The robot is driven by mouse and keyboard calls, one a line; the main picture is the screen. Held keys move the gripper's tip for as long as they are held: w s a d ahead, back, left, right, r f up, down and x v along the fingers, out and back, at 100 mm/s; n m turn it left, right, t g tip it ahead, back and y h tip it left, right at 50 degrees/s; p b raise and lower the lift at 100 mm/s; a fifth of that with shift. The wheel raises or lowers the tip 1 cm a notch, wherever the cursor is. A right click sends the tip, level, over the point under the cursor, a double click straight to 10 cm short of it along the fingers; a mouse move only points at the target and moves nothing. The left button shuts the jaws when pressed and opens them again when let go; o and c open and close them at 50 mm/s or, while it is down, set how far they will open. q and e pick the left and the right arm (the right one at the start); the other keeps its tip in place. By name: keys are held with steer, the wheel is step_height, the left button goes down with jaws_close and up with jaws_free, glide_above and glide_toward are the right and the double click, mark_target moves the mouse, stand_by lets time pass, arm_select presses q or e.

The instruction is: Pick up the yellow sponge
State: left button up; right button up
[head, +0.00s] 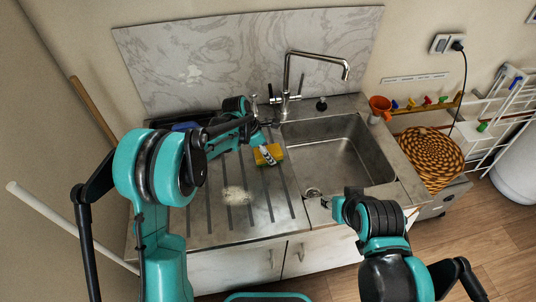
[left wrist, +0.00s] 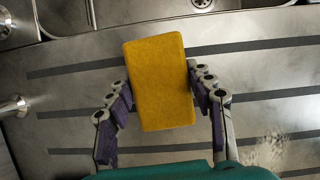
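The yellow sponge (head: 274,151) lies on the grooved metal drainboard, left of the sink basin, partly covered by my left gripper (head: 267,154) in the head view. In the left wrist view the sponge (left wrist: 161,82) fills the space between the two fingers of my left gripper (left wrist: 159,76). The fingers are spread along its two long sides, with a narrow gap at the right pad. Firm contact on both sides does not show. My right gripper (head: 338,208) is at the front of the sink, apart from the sponge; its fingers are not clear.
The sink basin (head: 340,150) is right of the drainboard (head: 212,205), with a tall faucet (head: 288,80) behind. A pale patch (head: 236,195) marks the drainboard. An orange cup (head: 380,105), woven basket (head: 428,158) and white rack (head: 500,115) stand at right.

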mark_target(277, 151)
stand_by(0.3)
arm_select(q)
steer(key=shift+r, duration=0.2)
steer(key=r, duration=0.1)
steer(key=r+p, duration=0.1)
steer(key=r, duration=0.1)
steer(key=d+r+p, duration=0.1)
steer(key=r, duration=0.1)
steer(key=shift+s+d+r, duration=0.1)
steer(key=shift+s, duration=0.25)
steer(key=s+d+r+p, duration=0.2)
steer(key=s+d+r, duration=0.3)
steer(key=d, duration=0.4)
steer(key=shift+r+p, duration=0.35)
steer(key=shift+r, duration=0.1)
steer(key=shift+o, duration=0.5)
